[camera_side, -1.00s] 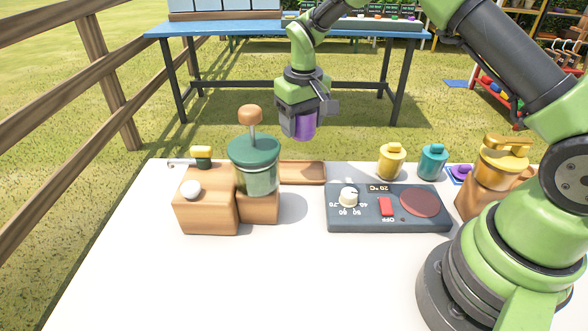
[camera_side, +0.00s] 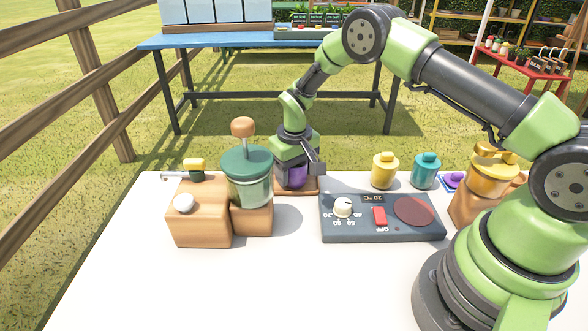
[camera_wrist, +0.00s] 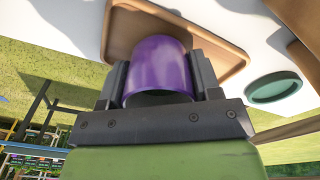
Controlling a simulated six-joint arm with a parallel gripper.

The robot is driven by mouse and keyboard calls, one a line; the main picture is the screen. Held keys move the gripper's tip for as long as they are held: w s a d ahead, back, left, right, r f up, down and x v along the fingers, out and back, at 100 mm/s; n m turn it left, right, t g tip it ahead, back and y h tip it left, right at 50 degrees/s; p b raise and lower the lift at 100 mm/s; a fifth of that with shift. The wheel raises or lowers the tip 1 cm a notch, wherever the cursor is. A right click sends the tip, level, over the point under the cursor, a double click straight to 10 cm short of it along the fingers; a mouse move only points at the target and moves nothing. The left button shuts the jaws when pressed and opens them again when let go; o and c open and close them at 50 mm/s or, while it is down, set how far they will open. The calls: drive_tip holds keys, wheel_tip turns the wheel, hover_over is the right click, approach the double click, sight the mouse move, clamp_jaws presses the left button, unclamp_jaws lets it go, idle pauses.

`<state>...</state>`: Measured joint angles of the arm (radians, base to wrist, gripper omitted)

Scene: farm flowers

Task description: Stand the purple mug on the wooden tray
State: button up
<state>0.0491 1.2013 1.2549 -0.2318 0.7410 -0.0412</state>
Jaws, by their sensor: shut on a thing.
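The purple mug (camera_side: 293,176) is held low at the wooden tray (camera_side: 311,187), behind the green-lidded press. In the wrist view the mug (camera_wrist: 158,68) sits between both fingers, with the tray (camera_wrist: 122,32) around its far side. My gripper (camera_wrist: 160,82) is shut on the mug; in the side view my gripper (camera_side: 296,165) hides the mug's upper part. The mug looks upright. I cannot tell whether its base touches the tray. The press hides the tray's left part in the side view.
The green-lidded press (camera_side: 247,175) stands close left of my gripper, beside a wooden block (camera_side: 203,222). A dark hot plate (camera_side: 380,232) lies in front on the right. Yellow (camera_side: 385,170) and teal (camera_side: 426,171) canisters stand right. The table's front is clear.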

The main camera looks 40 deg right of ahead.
drive_tip(key=o, duration=1)
drive_tip(key=s+a+r+t, duration=0.1)
drive_tip(key=s+r, duration=0.1)
drive_tip(key=r, duration=0.9)
drive_tip(key=s+a+r+t, duration=0.1)
drive_tip(key=s+r, duration=0.2)
drive_tip(key=r, duration=0.8)
drive_tip(key=shift+s+a+r+m+t+y, duration=0.6)
drive_tip(key=shift+s+r, duration=0.7)
drive_tip(key=shift+s, duration=2.2)
drive_tip(key=shift+s+a+r+m+t+y, duration=0.15)
drive_tip(key=shift+s+a+r+t, duration=0.65)
drive_tip(key=shift+s, duration=2.7)
drive_tip(key=shift+s+a+r+m+t+y, duration=0.25)
drive_tip(key=shift+s+r+t, duration=0.65)
drive_tip(key=shift+s+r, duration=1.75)
